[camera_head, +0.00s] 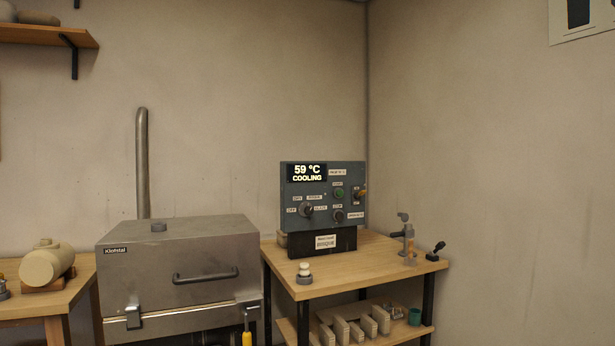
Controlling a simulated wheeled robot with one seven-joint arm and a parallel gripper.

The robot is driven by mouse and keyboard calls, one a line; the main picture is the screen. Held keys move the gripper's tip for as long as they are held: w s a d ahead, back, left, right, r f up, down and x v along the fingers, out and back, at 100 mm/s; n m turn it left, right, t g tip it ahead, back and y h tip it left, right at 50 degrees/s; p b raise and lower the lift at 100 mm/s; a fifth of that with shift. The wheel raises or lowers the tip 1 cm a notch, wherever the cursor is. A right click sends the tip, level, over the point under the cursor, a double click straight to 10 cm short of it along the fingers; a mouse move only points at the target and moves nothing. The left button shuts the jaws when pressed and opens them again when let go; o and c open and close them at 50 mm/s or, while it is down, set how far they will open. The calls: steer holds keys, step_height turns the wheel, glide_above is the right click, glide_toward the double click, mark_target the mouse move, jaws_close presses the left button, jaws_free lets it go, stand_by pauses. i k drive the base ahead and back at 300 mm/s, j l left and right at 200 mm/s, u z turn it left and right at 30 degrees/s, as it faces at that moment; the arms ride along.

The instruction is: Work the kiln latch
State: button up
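The kiln (180,262) is a grey metal box at the lower left, with its lid down and a dark bar handle (206,276) on the front. A metal clasp (134,317) sits at the front left, across the seam under the lid. At the front right, a fitting with a yellow grip (247,338) hangs down, cut off by the bottom edge. I cannot tell which of these is the latch, or whether either is fastened. The control box (345,208) reads "59 °C COOLING". My gripper is not in view.
A wooden table (375,262) right of the kiln carries the control box, a small tap-like fitting (404,232), a black lever (436,250) and a small knob (304,271). A left bench holds a beige cylinder (46,265).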

mark_target(133, 316)
steer(key=i+j+u, duration=0.1)
steer(key=u, duration=0.8)
steer(key=k+u, duration=0.1)
steer(key=u, duration=0.6)
